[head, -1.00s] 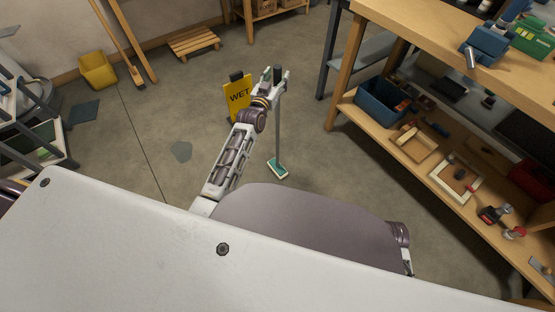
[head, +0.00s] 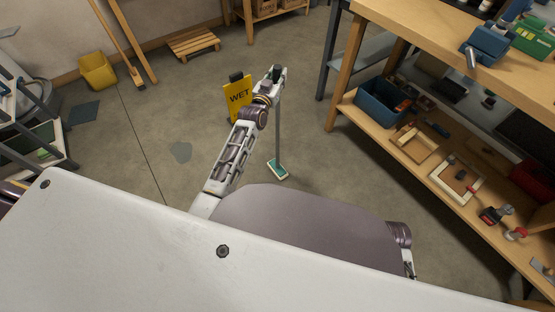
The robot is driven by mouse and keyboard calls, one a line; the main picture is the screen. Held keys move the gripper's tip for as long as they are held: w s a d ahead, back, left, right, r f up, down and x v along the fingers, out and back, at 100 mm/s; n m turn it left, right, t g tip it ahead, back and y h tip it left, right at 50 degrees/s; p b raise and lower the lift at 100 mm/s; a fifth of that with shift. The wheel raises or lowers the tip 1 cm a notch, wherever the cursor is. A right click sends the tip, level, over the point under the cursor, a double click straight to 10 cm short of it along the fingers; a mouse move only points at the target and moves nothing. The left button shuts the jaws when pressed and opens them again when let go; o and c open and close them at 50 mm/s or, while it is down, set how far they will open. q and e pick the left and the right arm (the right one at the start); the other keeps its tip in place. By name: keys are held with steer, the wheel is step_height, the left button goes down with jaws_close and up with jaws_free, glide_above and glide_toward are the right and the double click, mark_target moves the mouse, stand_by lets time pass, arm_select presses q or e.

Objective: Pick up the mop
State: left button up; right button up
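The mop (head: 278,130) stands close to upright on the floor, with a grey pole, a dark grip at the top and a flat green-and-white head (head: 277,169). My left gripper (head: 277,72) is at the top of the pole, with its fingers closed around the dark grip. The fingers cover part of the grip. The mop head appears to rest on the floor. Only a part of my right arm shows at the lower right; its gripper is not in view.
A yellow WET sign (head: 237,98) stands just behind my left wrist. A wooden workbench with a loaded lower shelf (head: 400,152) fills the right side. A yellow bucket (head: 98,71) and a small pallet (head: 194,42) are at the back. Floor around the mop head is clear.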

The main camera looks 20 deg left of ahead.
mark_target(278, 63)
arm_select(q)
jaws_close()
arm_select(e)
steer(key=shift+r, duration=0.1)
steer(key=shift+w+r, duration=0.1)
steer(key=shift+r, duration=0.05)
arm_select(q)
steer(key=shift+r, duration=0.2)
steer(key=shift+r, duration=0.25)
step_height(278, 63, up, 8)
steer(key=p, duration=0.2)
steer(key=shift+f+p, duration=0.2)
steer(key=shift+p, duration=0.15)
steer(key=shift+r, duration=0.85)
arm_select(e)
steer(key=shift+g+h, duration=0.3)
steer(key=shift+g, duration=0.1)
steer(key=f, duration=0.3)
steer(key=s+d+f, duration=0.1)
steer(key=shift+s+f, duration=0.1)
steer(key=shift+f, duration=0.2)
